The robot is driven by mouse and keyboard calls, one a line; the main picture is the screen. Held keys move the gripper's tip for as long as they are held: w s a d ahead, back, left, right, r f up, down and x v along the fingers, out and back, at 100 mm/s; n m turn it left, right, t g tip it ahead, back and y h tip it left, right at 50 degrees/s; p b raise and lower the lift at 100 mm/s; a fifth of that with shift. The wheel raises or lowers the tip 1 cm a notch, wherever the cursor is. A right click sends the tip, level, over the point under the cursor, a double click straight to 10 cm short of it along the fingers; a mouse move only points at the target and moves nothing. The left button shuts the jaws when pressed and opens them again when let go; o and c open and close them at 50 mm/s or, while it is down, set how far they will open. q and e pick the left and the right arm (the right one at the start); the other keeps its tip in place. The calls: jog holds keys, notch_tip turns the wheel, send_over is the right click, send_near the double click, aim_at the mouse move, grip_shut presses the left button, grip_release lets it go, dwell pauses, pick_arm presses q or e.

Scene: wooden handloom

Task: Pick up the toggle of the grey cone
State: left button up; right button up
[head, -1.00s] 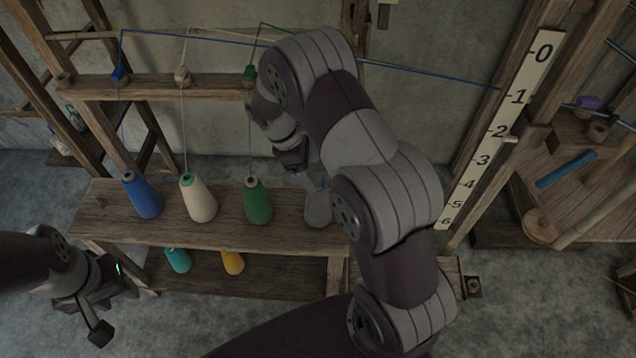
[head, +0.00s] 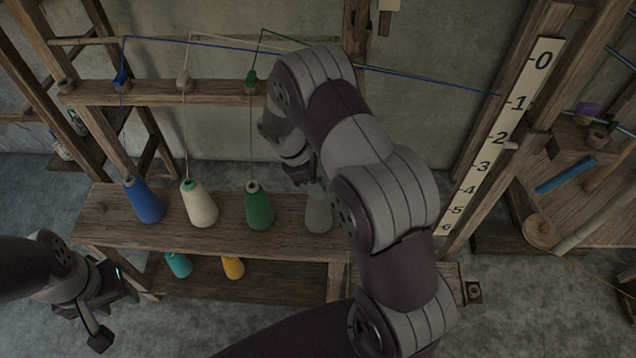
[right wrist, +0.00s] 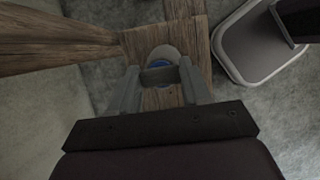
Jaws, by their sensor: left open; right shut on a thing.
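The grey cone (head: 319,214) stands at the right end of the shelf's row of cones, partly behind my right arm in the head view. In the right wrist view its round pale top (right wrist: 165,51) with a blue ring shows just beyond my fingers. My right gripper (right wrist: 160,73) is shut on a small dark grey bar, the toggle (right wrist: 159,76), above the cone's top. In the head view that gripper is mostly hidden by its own wrist. My left gripper (head: 112,308) is open and empty at the lower left, away from the cones.
Blue (head: 143,201), cream (head: 199,206) and green (head: 258,207) cones stand left of the grey one, with threads rising to a rail (head: 150,91). Teal (head: 178,265) and yellow (head: 233,267) cones sit lower. A numbered scale (head: 503,140) stands at the right.

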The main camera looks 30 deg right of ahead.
jog(key=r, duration=0.4)
jog(key=shift+s+r, duration=0.25)
jog(key=s+d+r, duration=0.1)
jog(key=s+r, duration=0.5)
jog(key=s, duration=0.5)
jog(key=shift+r, duration=0.2)
